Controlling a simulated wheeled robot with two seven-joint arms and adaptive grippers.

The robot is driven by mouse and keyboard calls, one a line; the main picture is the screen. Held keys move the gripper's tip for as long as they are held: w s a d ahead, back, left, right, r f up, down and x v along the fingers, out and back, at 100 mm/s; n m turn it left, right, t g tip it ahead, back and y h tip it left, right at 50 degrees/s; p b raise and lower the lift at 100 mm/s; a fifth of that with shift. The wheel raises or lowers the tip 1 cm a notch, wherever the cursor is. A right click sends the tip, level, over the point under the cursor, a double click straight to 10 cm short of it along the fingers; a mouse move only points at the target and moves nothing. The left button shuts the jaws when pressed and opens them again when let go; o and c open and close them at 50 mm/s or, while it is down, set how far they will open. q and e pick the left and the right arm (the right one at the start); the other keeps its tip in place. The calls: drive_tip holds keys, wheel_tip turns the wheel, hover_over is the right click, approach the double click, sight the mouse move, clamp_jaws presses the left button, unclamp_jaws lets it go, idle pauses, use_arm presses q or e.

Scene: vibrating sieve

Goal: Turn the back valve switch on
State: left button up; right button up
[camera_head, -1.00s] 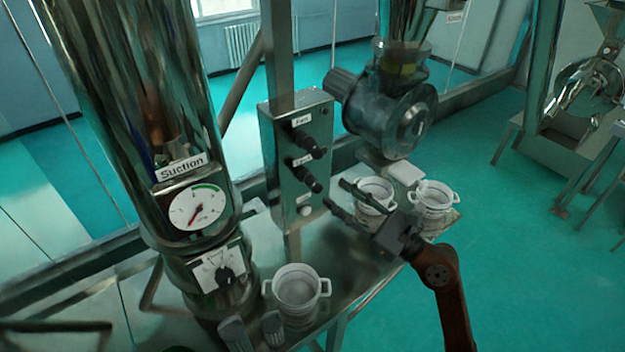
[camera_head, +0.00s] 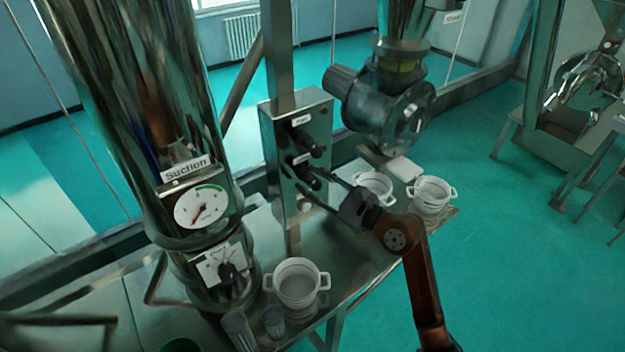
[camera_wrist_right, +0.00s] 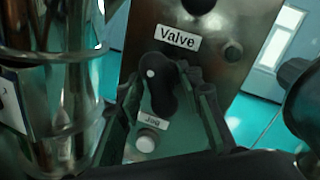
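The valve switch is a black knob on the front of a steel control box (camera_head: 288,150). In the right wrist view the valve knob (camera_wrist_right: 160,85) sits below the "Valve" label (camera_wrist_right: 178,39) and above the "Jog" label. It has a white dot near its upper left. My right gripper (camera_head: 313,181) is at the lower knob of the box. In the wrist view my right gripper's fingers (camera_wrist_right: 168,92) are open, one on each side of the valve knob. Whether they touch it I cannot tell. My left gripper is not in view.
Another black knob (camera_head: 314,148) is higher on the box. A white button (camera_wrist_right: 146,141) is below the valve knob. A suction column with a gauge (camera_head: 201,207) stands left. White pots (camera_head: 297,284) and (camera_head: 432,195) stand on the steel table. A motor housing (camera_head: 385,115) is to the right.

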drive_tip(key=shift+c, duration=0.3)
clamp_jaws()
idle(0.4)
drive_tip(key=shift+m, duration=1.1)
drive_tip(key=shift+m+t+p, duration=0.4)
drive_tip(key=shift+m+p, duration=0.05)
drive_tip(key=shift+m, duration=0.55)
drive_tip(key=m+t+p, duration=0.1)
drive_tip(key=m+p, duration=0.1)
drive_tip(key=m, duration=0.1)
drive_tip(key=shift+m, duration=0.4)
drive_tip(key=shift+m+t+p, duration=0.6)
drive_tip(key=shift+m+p, duration=1.45)
drive_tip(key=shift+m, duration=0.45)
